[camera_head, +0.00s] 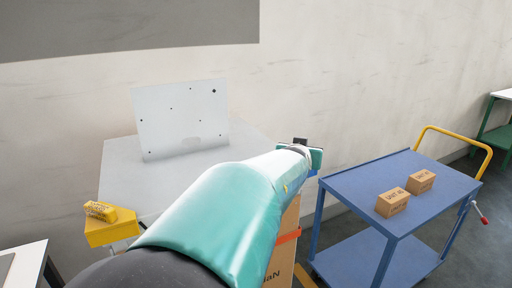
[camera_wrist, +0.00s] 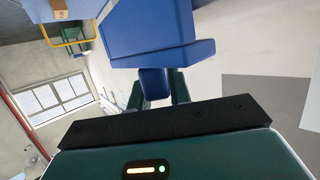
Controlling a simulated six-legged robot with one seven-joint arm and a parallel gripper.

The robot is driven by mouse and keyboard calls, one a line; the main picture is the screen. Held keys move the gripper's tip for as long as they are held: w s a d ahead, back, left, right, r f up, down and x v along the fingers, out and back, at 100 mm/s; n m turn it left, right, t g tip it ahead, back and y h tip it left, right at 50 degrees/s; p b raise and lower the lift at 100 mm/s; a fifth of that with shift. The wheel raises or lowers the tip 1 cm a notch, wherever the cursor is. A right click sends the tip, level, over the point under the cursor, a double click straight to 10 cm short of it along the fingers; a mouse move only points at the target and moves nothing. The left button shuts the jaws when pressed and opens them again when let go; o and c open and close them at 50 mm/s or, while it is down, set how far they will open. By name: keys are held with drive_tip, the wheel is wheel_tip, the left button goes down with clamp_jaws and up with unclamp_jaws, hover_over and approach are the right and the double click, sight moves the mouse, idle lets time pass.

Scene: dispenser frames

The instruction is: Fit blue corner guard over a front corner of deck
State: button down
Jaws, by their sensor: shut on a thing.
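The deck (camera_head: 118,165) is a light grey table top with an upright white perforated panel. A yellow corner guard (camera_head: 112,230) sits at its front left corner. The front right part of the deck is hidden behind my teal arm. In the wrist view my gripper (camera_wrist: 156,97) is shut on the narrow tab of the blue corner guard (camera_wrist: 160,52), whose broad faces extend beyond the fingers. In the head view my gripper (camera_head: 308,158) is right of the deck, and only a sliver of blue shows under it. Contact between guard and deck cannot be seen.
A blue trolley (camera_head: 345,183) with two small cardboard boxes (camera_head: 393,202) and a yellow handle stands at the right. A large carton (camera_head: 284,250) is partly hidden below my arm. A wall stands behind the deck.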

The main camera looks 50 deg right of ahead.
drive_tip(key=shift+f, duration=0.6)
drive_tip(key=shift+f, duration=0.2)
drive_tip(key=c, duration=1.2)
unclamp_jaws()
